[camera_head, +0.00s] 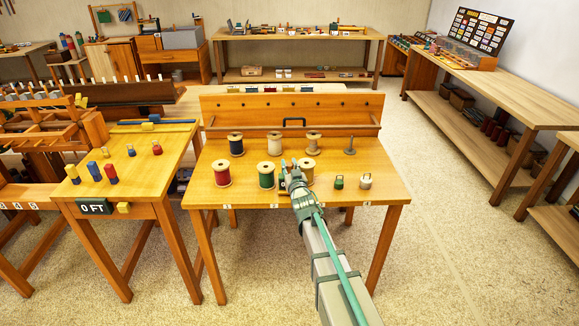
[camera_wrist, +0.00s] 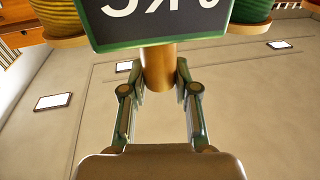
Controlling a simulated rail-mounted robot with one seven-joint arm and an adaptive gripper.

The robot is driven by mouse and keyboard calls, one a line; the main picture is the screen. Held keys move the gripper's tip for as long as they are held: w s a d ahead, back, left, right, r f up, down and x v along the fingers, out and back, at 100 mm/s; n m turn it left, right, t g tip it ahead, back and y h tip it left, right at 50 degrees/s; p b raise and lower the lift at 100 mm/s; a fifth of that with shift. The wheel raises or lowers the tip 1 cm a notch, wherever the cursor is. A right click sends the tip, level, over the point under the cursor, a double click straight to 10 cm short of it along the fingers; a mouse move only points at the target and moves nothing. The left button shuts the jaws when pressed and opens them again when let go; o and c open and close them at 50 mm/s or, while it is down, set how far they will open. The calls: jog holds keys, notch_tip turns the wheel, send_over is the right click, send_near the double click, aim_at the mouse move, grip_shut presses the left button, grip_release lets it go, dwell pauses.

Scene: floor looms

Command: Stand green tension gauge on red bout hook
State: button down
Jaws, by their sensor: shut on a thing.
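My gripper (camera_wrist: 161,80) is shut on a copper-brown post (camera_wrist: 158,66) in the wrist view. The post joins a dark, green-rimmed plate (camera_wrist: 160,24) with white characters, upside down and cut off by the frame. In the head view my gripper (camera_head: 287,170) is over the middle of the spool table, and the held piece is hard to make out. A small green piece with a loop on top (camera_head: 338,183) stands right of my gripper. A small red piece with a loop (camera_head: 157,149) stands on the left table; I cannot tell surely whether it is the red bout hook.
A cream piece (camera_head: 365,181) stands near the table's right end. Several coloured pegs stand by the "0 FT" sign (camera_head: 95,208). The aisle at right is clear.

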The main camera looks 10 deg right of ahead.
jog(key=shift+f, duration=0.35)
jog(key=shift+f, duration=0.1)
jog(key=shift+f, duration=0.15)
jog(key=c, duration=0.9)
grip_release()
jog(key=shift+r, duration=0.2)
